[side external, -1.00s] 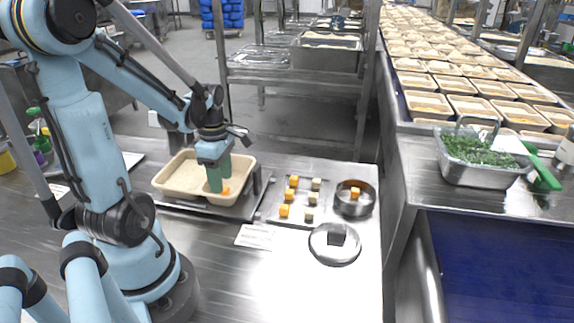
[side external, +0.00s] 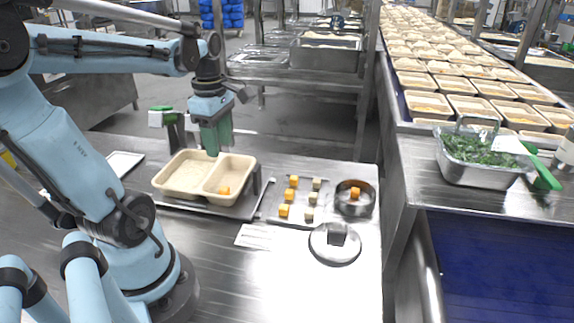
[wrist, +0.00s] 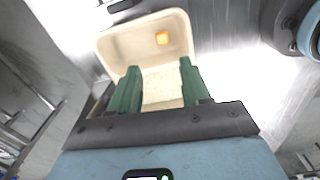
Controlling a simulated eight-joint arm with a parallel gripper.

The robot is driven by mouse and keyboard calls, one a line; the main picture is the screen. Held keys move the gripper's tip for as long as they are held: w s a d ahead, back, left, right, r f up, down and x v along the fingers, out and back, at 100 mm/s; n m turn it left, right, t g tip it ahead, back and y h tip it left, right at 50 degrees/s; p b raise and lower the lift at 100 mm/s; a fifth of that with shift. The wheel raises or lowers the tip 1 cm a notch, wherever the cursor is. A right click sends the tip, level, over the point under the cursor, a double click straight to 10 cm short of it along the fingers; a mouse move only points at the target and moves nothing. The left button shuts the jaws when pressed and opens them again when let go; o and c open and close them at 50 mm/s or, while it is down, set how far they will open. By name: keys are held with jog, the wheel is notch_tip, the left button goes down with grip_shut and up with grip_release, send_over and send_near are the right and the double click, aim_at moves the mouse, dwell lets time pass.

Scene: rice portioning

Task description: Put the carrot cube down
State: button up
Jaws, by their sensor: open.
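An orange carrot cube (side external: 224,190) rests in the right compartment of the beige two-compartment tray (side external: 182,189).
A metal tray (side external: 275,216) with several orange and pale cubes lies right of the beige tray. A round metal pan (side external: 356,208) holding an orange cube and a round lid (side external: 323,247) stand further right. A white label card (side external: 254,236) lies in front.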

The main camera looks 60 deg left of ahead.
jog(key=w+d+m+t, duration=0.3)
jog(key=d+m, duration=0.6)
jog(key=m, duration=0.4)
jog(key=w+d+f+m+t, duration=0.1)
jog(key=w+d+m+t, duration=0.3)
jog(key=d+m, duration=0.4)
jog(key=m, duration=0.5)
jog(key=shift+w+d, duration=0.15)
jog(key=shift+d, duration=0.25)
